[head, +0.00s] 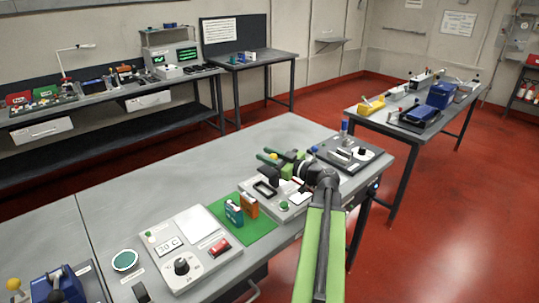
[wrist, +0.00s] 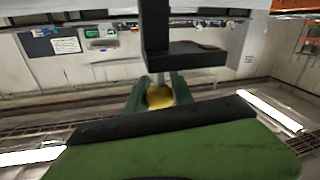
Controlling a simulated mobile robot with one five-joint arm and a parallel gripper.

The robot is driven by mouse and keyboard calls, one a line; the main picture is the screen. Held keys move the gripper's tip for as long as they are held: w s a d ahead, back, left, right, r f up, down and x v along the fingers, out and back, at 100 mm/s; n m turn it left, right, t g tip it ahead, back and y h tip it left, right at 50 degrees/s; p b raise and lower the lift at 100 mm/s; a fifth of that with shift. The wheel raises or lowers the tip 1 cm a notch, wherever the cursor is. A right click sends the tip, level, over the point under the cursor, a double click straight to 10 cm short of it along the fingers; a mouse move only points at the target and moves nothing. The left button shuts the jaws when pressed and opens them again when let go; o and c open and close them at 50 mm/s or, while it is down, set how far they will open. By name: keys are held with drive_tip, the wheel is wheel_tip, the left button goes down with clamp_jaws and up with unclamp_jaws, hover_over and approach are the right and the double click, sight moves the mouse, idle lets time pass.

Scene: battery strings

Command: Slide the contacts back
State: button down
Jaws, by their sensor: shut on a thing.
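My gripper (head: 271,155) reaches over the grey device panel (head: 262,204) at the middle of the front bench. In the wrist view, its dark green fingers (wrist: 159,93) are shut on a round yellow knob (wrist: 160,98) on a pale stem. A bit of the yellow knob (head: 274,156) also shows between the fingers in the head view. A black bracket (wrist: 182,56) stands close beyond the knob in the wrist view. My arm covers part of the panel in the head view. I cannot make out the contacts themselves.
A green mat (head: 240,238) with a teal block (head: 233,212) and an orange block (head: 249,206) lies left of the panel. A dial panel (head: 205,265) stands farther left. A dark device (head: 350,154) stands at right.

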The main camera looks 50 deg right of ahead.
drive_tip(key=shift+d, duration=0.1)
drive_tip(key=d, duration=0.5)
drive_tip(key=shift+s+d, duration=0.2)
drive_tip(key=shift+d, duration=0.1)
drive_tip(key=c, duration=1.1)
unclamp_jaws()
drive_tip(key=s+d, duration=0.2)
drive_tip(key=s, duration=1.5)
drive_tip(key=shift+s, duration=0.15)
